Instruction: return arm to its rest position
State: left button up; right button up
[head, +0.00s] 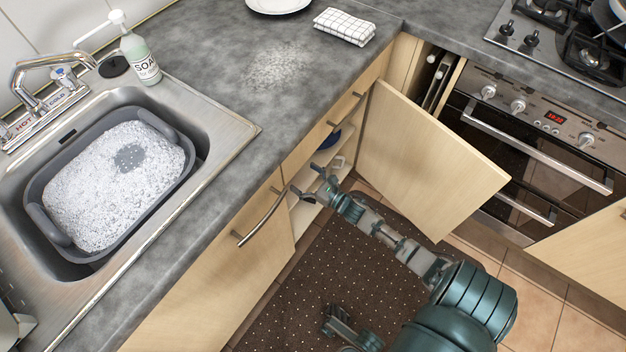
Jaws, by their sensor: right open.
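My right arm reaches from the lower right over the dotted floor mat to the open lower cabinet (306,212). My right gripper (307,180) is at the cabinet opening, under the counter edge. Its fingers are spread apart and I see nothing held between them.
The cabinet door (425,160) stands swung open just right of my right arm. A blue item (331,139) and a small pale item (338,162) are inside the cabinet. A tub of suds (188,185) sits in the sink. The dark mat (300,300) has open floor room.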

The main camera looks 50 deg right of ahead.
jog(key=shift+s+a, duration=0.1)
jog(key=shift+s, duration=1.15)
jog(key=shift+f, duration=0.1)
